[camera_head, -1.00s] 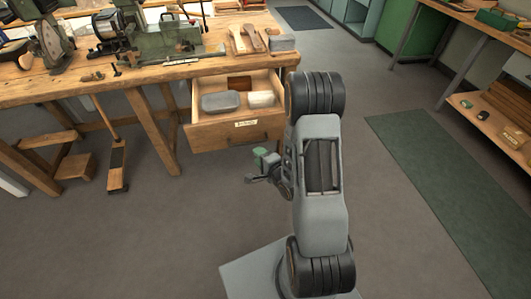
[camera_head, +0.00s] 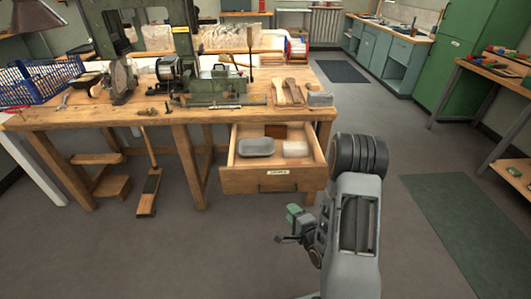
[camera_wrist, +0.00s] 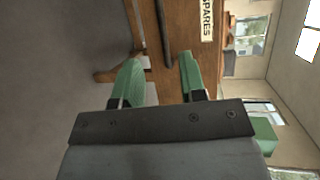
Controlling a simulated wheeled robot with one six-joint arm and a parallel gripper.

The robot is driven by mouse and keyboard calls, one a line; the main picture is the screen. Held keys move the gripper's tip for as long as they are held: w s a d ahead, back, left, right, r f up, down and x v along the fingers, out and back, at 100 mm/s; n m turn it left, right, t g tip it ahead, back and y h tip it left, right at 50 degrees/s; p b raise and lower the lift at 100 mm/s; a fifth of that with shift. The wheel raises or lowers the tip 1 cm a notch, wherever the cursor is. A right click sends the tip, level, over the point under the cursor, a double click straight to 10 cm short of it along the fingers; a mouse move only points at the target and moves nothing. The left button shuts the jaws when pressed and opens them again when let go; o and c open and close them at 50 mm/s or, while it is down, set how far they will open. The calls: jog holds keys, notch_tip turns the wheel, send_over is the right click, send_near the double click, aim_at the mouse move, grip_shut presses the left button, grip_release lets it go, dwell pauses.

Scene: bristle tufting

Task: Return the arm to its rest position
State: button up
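My gripper (camera_head: 287,227) is at the lower middle of the head view, in front of and below the open drawer, with my arm folded beside it on the right. In the wrist view its two green fingertips (camera_wrist: 158,80) stand apart with nothing between them. The open drawer (camera_head: 272,182) hangs under the bench top and its front carries a label. The drawer front with the label "SPARES" also shows in the wrist view (camera_wrist: 180,25), turned sideways, beyond the fingertips and apart from them.
The wooden workbench (camera_head: 90,120) bears machines and tools. A blue crate (camera_head: 40,80) stands at its left. Open floor with a green mat (camera_head: 470,215) lies to the right.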

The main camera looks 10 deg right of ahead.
jog(key=s+d+f+n+g+h, duration=0.2)
jog(key=s+d+f+n+g, duration=0.15)
jog(key=f+n+g, duration=0.35)
jog(key=s+a+r+n+g+p, duration=0.1)
jog(key=s+a+r+n+p, duration=0.2)
jog(key=r, duration=1.1)
jog(key=s+a+r+n+g+p, duration=0.2)
jog(key=r+p, duration=0.6)
jog(key=r, duration=0.7)
jog(key=s+a+r+n+g+h+p, duration=0.1)
jog(key=s+a+r+n+p, duration=0.3)
jog(key=r, duration=1)
jog(key=shift+a+r+n+g+p, duration=0.15)
jog(key=shift+n+g+p, duration=0.3)
jog(key=shift+p, duration=0.2)
